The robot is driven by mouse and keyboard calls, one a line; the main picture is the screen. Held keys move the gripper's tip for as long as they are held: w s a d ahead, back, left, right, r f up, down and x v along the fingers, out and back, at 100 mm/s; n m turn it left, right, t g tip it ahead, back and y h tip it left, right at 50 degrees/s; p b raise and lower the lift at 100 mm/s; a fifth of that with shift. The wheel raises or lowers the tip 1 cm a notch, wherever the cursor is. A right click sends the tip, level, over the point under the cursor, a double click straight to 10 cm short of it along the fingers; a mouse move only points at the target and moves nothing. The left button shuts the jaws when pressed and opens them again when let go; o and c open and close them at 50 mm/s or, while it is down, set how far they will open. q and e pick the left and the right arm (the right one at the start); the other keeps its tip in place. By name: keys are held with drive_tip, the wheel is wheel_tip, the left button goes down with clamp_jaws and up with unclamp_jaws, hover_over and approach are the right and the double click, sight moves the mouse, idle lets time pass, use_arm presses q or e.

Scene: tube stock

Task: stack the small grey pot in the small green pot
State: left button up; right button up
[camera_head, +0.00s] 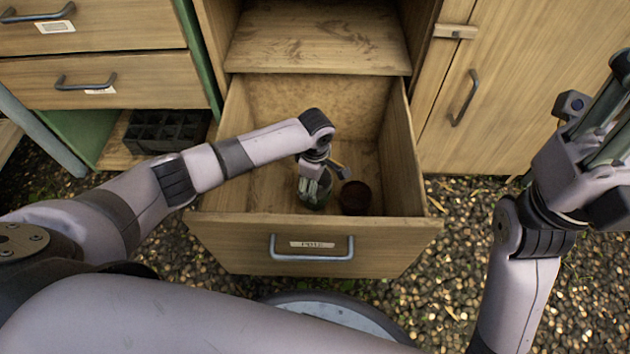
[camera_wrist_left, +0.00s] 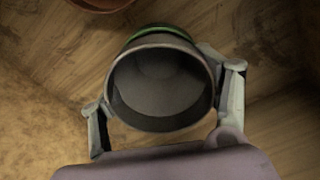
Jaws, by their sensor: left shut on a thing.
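The small grey pot (camera_wrist_left: 160,90) is between the two fingers of my left gripper (camera_head: 313,188), its open mouth facing the left wrist camera. The gripper is shut on it. A green rim, of the small green pot (camera_wrist_left: 160,30), shows just past the grey pot's far edge in the left wrist view. The grey pot overlaps the green one; I cannot tell how deep it sits inside. In the head view my gripper reaches down into the open drawer and hides most of the pots under it. My right gripper (camera_head: 603,160) is raised at the right edge, partly cut off.
The open drawer (camera_head: 408,190) has wooden walls close around my left gripper. A reddish-brown pot (camera_head: 355,198) stands just right of it; its rim shows in the left wrist view (camera_wrist_left: 100,4). A dark crate (camera_head: 165,133) sits on a low shelf at left. Gravel covers the floor.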

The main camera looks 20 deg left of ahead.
use_arm(q)
drive_tip(key=shift+s+f, duration=0.3)
drive_tip(key=shift+f, duration=0.1)
drive_tip(key=o, duration=0.7)
drive_tip(key=shift+f, duration=0.1)
drive_tip(key=o, duration=0.5)
drive_tip(key=shift+w, duration=0.1)
